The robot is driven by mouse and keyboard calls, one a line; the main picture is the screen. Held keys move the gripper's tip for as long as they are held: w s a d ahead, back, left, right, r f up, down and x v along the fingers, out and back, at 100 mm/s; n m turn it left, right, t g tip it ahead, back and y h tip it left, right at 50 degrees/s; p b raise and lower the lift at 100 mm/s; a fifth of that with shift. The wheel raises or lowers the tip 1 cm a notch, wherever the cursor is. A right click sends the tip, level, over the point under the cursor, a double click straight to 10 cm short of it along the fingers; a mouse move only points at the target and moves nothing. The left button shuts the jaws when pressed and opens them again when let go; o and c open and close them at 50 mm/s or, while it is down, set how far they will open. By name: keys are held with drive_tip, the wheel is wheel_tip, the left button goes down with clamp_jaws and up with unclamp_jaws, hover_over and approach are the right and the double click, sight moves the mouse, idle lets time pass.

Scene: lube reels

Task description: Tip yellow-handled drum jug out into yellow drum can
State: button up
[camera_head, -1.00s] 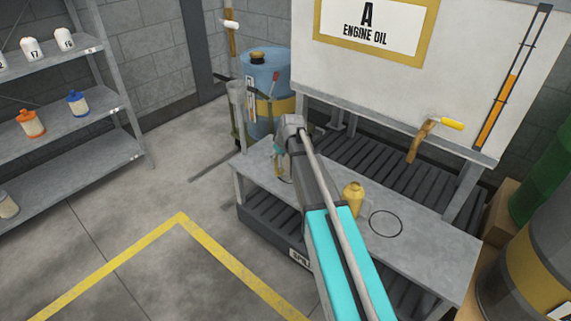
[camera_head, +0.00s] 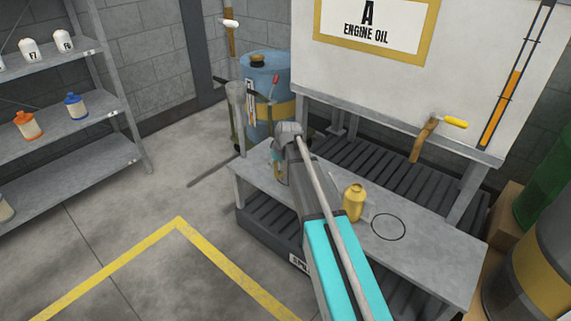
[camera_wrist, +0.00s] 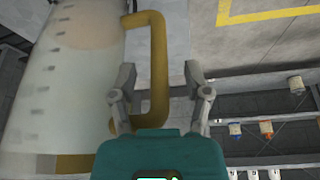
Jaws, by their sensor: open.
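The jug (camera_wrist: 65,80) fills the left of the wrist view, a pale translucent body with graduation marks. Its yellow handle (camera_wrist: 158,60) stands between the two fingers of my gripper (camera_wrist: 159,72). The fingers are open, one on each side of the handle, with a gap on the right; contact on the left is unclear. In the head view my arm hides most of the jug and gripper at the bench's left end. The yellow can (camera_head: 354,203) stands upright on the bench, right of my arm.
The grey bench (camera_head: 440,255) has a black circle (camera_head: 388,227) marked right of the can. A blue drum (camera_head: 265,80) stands behind its left end. A tap with a yellow lever (camera_head: 453,123) juts from the white tank (camera_head: 400,85). Shelves (camera_head: 70,125) stand at left.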

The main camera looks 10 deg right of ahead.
clamp_jaws()
drive_tip(key=shift+r, duration=0.1)
idle(0.6)
drive_tip(key=shift+r+p, duration=0.95)
drive_tip(key=shift+p, duration=0.1)
drive_tip(key=s+d+r+p, duration=0.1)
drive_tip(key=s+r+p, duration=1)
drive_tip(key=s, duration=0.3)
drive_tip(key=shift+d, duration=0.25)
